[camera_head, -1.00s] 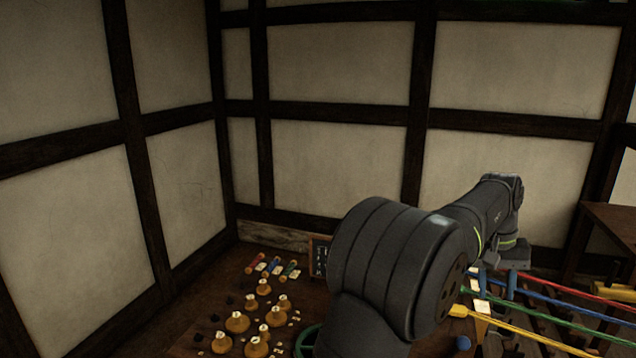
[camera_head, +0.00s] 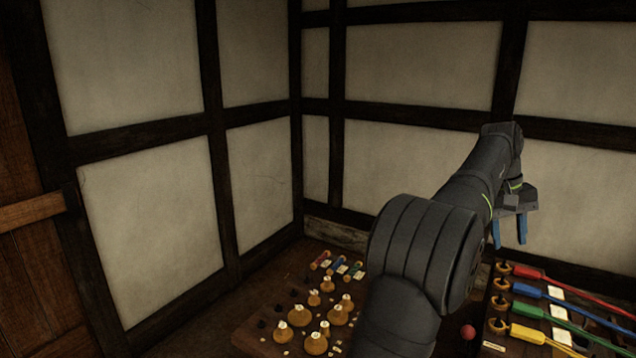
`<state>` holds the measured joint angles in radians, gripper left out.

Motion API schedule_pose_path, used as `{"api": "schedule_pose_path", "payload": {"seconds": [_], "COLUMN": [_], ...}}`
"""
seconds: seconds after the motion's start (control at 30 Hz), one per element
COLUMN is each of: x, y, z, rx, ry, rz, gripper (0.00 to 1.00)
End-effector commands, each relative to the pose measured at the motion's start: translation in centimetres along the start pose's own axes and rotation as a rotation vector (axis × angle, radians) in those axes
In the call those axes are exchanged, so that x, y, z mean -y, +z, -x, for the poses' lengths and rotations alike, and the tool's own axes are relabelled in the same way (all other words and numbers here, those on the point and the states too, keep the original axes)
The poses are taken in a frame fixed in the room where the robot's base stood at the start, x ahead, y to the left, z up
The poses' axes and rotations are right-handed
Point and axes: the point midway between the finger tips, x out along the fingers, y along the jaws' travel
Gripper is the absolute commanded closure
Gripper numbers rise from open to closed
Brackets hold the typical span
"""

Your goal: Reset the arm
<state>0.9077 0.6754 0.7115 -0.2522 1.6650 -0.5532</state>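My gripper (camera_head: 509,236) is at the end of my dark grey arm, right of centre. Its two blue fingers point down and stand apart, with nothing visible between them. It appears above and behind the near ends of the coloured ropes and touches nothing that I can see. My arm reaches up and to the right from the bottom of the view, with its large rounded joint in front.
Red (camera_head: 526,271), blue (camera_head: 530,291), green (camera_head: 527,310) and yellow (camera_head: 528,334) ropes run right from wooden pegs. A red ball (camera_head: 467,332) sits beside my arm. A board (camera_head: 262,325) holds several wooden knobs. Timber-framed walls stand behind.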

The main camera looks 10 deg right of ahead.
Motion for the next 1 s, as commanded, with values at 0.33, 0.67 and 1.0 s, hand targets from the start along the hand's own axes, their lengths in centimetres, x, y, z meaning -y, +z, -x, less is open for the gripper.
{"api": "schedule_pose_path", "payload": {"seconds": [0.33,0.67,1.0], "x": [3.5,4.5,4.5], "y": [-3.3,-4.0,-4.0], "z": [3.6,4.6,4.5], "rx": [-0.03,-0.038,-0.037], "ry": [0.032,0.042,0.041], "rz": [0.127,0.159,0.158], "gripper": [0.62,0.62,0.28]}}
